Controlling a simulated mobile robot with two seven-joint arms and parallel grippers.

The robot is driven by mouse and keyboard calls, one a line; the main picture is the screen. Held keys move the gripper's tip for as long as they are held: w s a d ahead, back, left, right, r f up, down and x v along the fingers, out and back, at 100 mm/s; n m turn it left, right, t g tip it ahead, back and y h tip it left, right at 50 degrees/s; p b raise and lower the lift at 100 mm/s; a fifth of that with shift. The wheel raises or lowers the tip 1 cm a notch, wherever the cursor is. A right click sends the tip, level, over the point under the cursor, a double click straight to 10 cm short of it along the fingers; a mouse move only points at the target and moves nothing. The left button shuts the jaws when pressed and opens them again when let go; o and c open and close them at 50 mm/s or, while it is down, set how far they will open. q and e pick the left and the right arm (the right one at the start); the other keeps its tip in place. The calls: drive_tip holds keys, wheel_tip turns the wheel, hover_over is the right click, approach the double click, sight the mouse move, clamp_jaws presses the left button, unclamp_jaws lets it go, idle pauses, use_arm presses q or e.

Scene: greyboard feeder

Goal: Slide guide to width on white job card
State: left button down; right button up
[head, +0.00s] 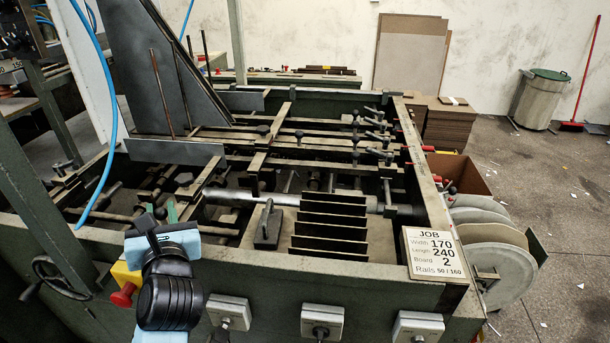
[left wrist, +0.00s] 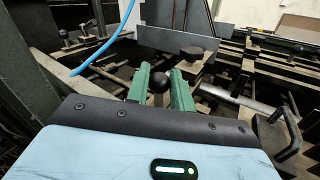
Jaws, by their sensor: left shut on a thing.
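The white job card (head: 433,252) lies on the machine's front right corner in the head view. It reads Width 170, Length 240, Board 2, Rails 50 / 160. My left gripper (head: 172,212) reaches over the front edge at the left; its light blue body hides much of what it holds. Which guide bar this knob belongs to is partly hidden. My right gripper is not in view.
A black block with a handle (head: 267,225) and several dark upright boards (head: 330,228) stand right of my left gripper. A tall grey plate (head: 150,60) rises behind it. A yellow and red emergency button (head: 123,294) sits on the front. Rods and knobs fill the frame.

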use_arm(q)
drive_tip(key=shift+s+a+r, duration=0.1)
drive_tip(key=c, duration=1.4)
unclamp_jaws()
drive_tip(key=shift+c, duration=0.2)
drive_tip(key=shift+o, duration=0.8)
drive_tip(key=b+v, duration=0.1)
drive_tip(key=v, duration=0.7)
drive_tip(key=shift+s, duration=0.4)
drive_tip(key=shift+r, duration=0.15)
